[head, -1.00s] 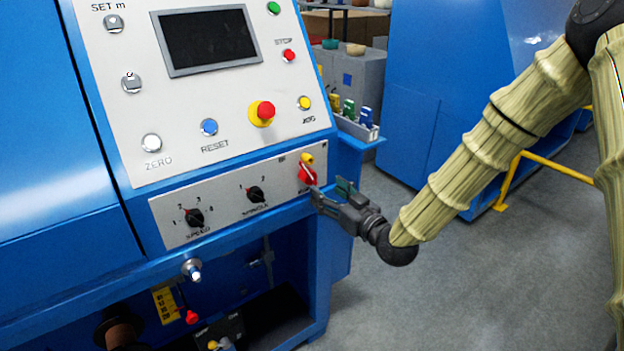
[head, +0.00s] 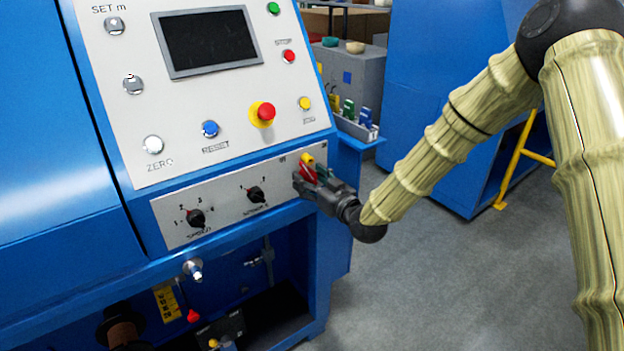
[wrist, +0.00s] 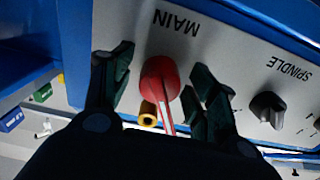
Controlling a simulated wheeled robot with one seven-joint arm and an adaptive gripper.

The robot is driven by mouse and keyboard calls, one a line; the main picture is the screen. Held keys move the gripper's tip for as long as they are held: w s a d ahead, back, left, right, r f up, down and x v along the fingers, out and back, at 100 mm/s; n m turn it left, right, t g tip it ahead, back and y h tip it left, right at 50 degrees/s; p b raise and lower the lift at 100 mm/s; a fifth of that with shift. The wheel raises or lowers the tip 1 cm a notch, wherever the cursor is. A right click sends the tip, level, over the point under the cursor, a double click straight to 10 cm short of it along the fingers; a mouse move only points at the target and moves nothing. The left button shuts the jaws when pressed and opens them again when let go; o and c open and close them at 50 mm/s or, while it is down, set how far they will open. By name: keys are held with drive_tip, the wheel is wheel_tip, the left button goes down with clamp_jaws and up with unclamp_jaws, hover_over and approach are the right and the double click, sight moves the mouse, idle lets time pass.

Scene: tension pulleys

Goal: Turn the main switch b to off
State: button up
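The main switch is a red rotary knob (head: 307,172) with a yellow part beside it, at the right end of the lower panel strip. In the wrist view the red knob (wrist: 160,80) sits under the upside-down label MAIN, with a pale line along its handle and a yellow cylinder just below it. My gripper (head: 311,181) is at the knob in the head view and partly covers it. In the wrist view its dark green fingertips (wrist: 160,82) are spread, one on each side of the knob, with visible gaps. Contact is not visible.
The spindle knob (head: 256,194) and the speed knob (head: 195,218) are to the left on the same strip. A red emergency button (head: 266,112) on a yellow base is above. Open grey floor (head: 420,270) lies to the right of the blue machine.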

clamp_jaws()
drive_tip(key=shift+f+n+b, duration=0.2)
drive_tip(key=shift+n+b, duration=0.4)
drive_tip(key=shift+b, duration=0.15)
drive_tip(key=shift+r+n+b, duration=0.2)
drive_tip(key=shift+n+b, duration=0.55)
drive_tip(key=shift+n, duration=0.35)
drive_tip(key=shift+o, duration=1)
unclamp_jaws()
drive_tip(key=v, duration=1.2)
drive_tip(key=shift+f, duration=0.1)
